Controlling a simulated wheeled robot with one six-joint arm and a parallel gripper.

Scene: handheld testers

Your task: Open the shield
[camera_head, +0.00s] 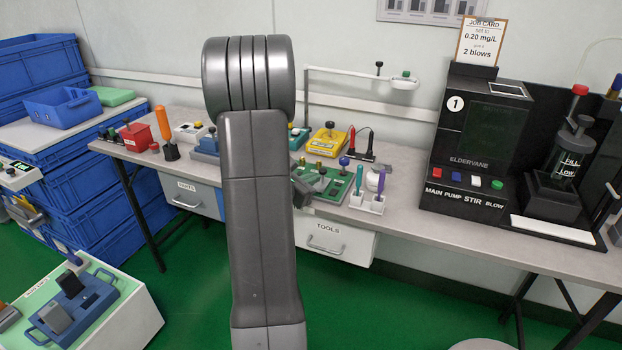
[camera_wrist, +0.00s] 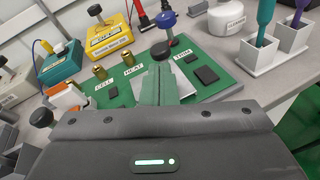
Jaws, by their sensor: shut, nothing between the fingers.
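A green board (camera_wrist: 214,83) labelled CELL, HEAT and TRIM lies on the bench; it also shows in the head view (camera_head: 335,187). It carries brass posts (camera_wrist: 100,72), dark square pads (camera_wrist: 206,74) and a blue knob (camera_wrist: 168,19) on a dark stem. I cannot tell which part is the shield; no part is marked so. My gripper (camera_wrist: 159,52) is shut and empty, its tips over the board between the HEAT and TRIM labels.
A yellow box (camera_wrist: 107,36) and a teal box (camera_wrist: 61,63) stand behind the board. A white holder with pens (camera_wrist: 258,53) and a white pot (camera_wrist: 226,17) are at its right. The black instrument (camera_head: 472,145) stands farther right. Bare bench lies between.

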